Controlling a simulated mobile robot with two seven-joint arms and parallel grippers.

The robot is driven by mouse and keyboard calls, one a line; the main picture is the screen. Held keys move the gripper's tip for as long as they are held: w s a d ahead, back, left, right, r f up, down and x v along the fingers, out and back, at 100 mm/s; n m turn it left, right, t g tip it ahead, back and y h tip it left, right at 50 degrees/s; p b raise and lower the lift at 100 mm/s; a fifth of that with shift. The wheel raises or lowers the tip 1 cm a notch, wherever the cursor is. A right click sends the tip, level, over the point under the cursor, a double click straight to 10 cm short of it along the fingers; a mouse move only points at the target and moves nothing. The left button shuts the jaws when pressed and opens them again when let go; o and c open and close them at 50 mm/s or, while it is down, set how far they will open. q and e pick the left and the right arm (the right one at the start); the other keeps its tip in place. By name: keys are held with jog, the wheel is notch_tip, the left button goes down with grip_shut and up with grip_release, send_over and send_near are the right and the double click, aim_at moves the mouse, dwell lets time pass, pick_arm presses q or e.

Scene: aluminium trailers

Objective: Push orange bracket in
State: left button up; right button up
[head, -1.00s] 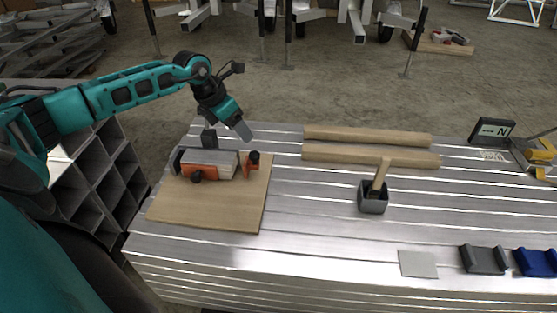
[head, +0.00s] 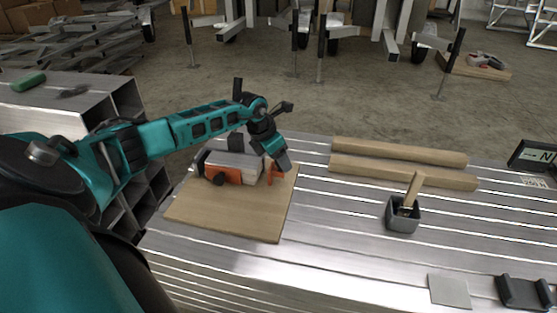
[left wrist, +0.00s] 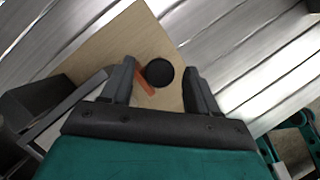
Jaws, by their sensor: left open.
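The small orange bracket (head: 271,173) stands on a wooden board (head: 235,216), at the right end of a grey block (head: 238,160). Its black knob (left wrist: 159,73) shows from above in the left wrist view, beside the orange edge (left wrist: 143,82). My left gripper (head: 284,164) is open and low over this bracket, partly hiding it in the head view. In the left wrist view its fingers (left wrist: 160,68) stand on either side of the knob with gaps. A wider orange bracket (head: 227,175) with a black knob is on the block's front. My right gripper is not in view.
Two wooden bars (head: 404,171) lie behind on the slatted metal table. A flat grey plate (head: 449,291) and a dark holder (head: 523,292) lie front right. The table between board and box is clear.

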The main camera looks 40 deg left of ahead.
pick_arm(q)
grip_shut()
dwell(0.6)
